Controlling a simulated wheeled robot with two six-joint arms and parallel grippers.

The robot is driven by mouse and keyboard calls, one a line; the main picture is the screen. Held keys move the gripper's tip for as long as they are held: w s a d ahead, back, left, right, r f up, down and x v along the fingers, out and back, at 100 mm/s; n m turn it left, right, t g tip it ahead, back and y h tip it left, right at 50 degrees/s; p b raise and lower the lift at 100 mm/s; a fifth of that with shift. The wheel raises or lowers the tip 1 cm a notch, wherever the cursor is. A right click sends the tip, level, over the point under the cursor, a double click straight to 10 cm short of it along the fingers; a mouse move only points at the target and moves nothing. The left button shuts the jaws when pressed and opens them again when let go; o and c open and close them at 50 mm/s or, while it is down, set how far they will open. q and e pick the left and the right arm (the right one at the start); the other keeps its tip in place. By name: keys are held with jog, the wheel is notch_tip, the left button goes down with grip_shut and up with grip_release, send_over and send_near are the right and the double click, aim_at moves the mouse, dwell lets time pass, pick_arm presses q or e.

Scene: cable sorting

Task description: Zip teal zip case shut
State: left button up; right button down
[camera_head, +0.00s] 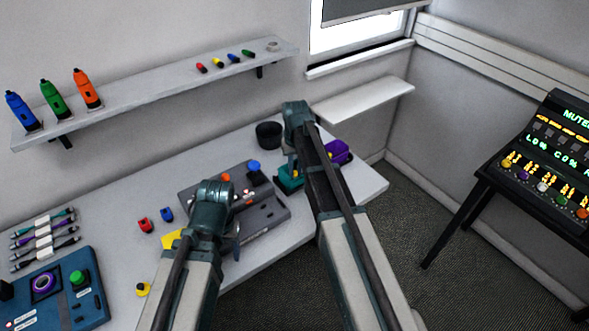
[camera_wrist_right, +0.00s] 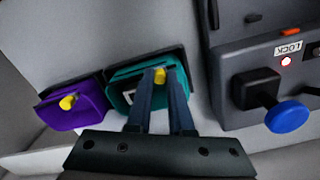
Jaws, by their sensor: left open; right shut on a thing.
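The teal zip case (camera_head: 287,182) stands on the white table near its right end, partly hidden behind my right arm. In the right wrist view the teal zip case (camera_wrist_right: 120,92) shows a pale label and a yellow zip pull (camera_wrist_right: 160,74). My right gripper (camera_wrist_right: 159,88) is shut on that yellow pull, near the right end of the case. How far the zip is closed is hard to see. My left gripper (camera_head: 237,241) is open in front of the grey device, well to the left of the case, and mostly hidden by its own arm.
A purple case (camera_wrist_right: 75,107) with a yellow pull stands beside the teal one. A grey device (camera_head: 265,213) with a blue knob (camera_wrist_right: 288,116) is on the other side. A black cup (camera_head: 269,135) stands behind. Cables (camera_head: 45,240) and a blue panel (camera_head: 75,310) lie left.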

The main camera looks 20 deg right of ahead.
jog(key=w+d, duration=0.1)
jog(key=d, duration=0.1)
jog(key=w+d, duration=0.1)
jog(key=d, duration=0.4)
jog(key=shift+w+d, duration=0.3)
jog(key=shift+w, duration=0.1)
jog(key=c, duration=0.8)
grip_release()
jog(key=shift+r, duration=0.15)
notch_tip(320, 180, up, 14)
jog(key=p, duration=1.4)
jog(key=shift+f, duration=0.2)
jog(key=shift+f, duration=0.1)
